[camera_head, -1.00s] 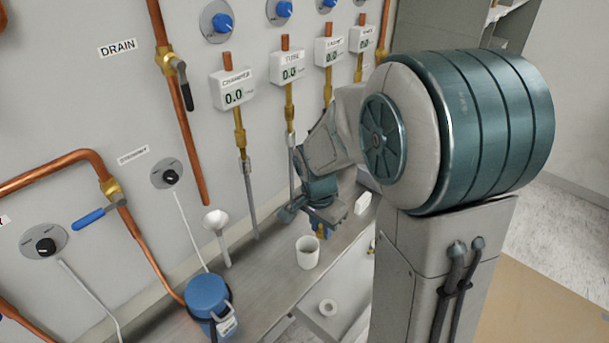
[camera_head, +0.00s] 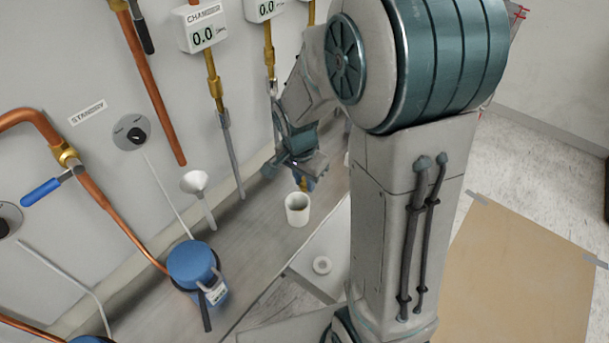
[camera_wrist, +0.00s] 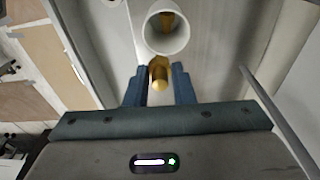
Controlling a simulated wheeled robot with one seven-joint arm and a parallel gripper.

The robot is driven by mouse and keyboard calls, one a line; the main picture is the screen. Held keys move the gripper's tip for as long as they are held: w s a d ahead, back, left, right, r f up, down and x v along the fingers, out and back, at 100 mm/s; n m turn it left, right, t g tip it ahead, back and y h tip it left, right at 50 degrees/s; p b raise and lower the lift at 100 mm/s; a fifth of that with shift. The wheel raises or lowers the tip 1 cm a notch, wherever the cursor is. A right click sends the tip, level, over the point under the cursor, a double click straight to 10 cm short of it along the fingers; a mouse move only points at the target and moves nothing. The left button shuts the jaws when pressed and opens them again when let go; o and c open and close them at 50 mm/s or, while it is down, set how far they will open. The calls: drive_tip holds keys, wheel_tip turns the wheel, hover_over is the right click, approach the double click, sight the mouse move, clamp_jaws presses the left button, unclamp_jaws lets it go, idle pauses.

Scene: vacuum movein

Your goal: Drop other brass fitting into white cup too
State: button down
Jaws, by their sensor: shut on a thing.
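The white cup (camera_head: 298,209) stands upright on the grey bench. In the wrist view the cup (camera_wrist: 152,43) lies just beyond my fingertips, and a brass fitting (camera_wrist: 167,22) is inside it. My gripper (camera_wrist: 159,82) is shut on another brass fitting (camera_wrist: 159,73), held between the two blue fingers. In the head view my gripper (camera_head: 303,184) is close above and behind the cup, with the held fitting (camera_head: 303,183) showing as a small gold piece near the cup's rim. The exact height of the fitting over the rim is hard to tell.
A blue lidded container (camera_head: 193,265) stands on the bench to the left. A white funnel (camera_head: 197,188) is near the wall. Copper pipes and gauges cover the wall. The bench (camera_head: 245,240) left of the cup is clear.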

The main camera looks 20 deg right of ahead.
drive_tip(key=c, duration=1.1)
unclamp_jaws()
drive_tip(key=shift+c, duration=0.2)
wheel_tip(320, 180, up, 14)
drive_tip(key=s+a+b, duration=0.1)
drive_tip(key=shift+a+f, duration=0.15)
drive_tip(key=shift+f, duration=0.05)
drive_tip(key=shift+s, duration=0.1)
drive_tip(key=s+d+f+n+t+y, duration=0.1)
drive_tip(key=s+n+t, duration=0.1)
drive_tip(key=s+n, duration=0.8)
drive_tip(key=s, duration=0.3)
drive_tip(key=shift+d+f+n+t, duration=0.15)
drive_tip(key=shift+f+n+t, duration=0.25)
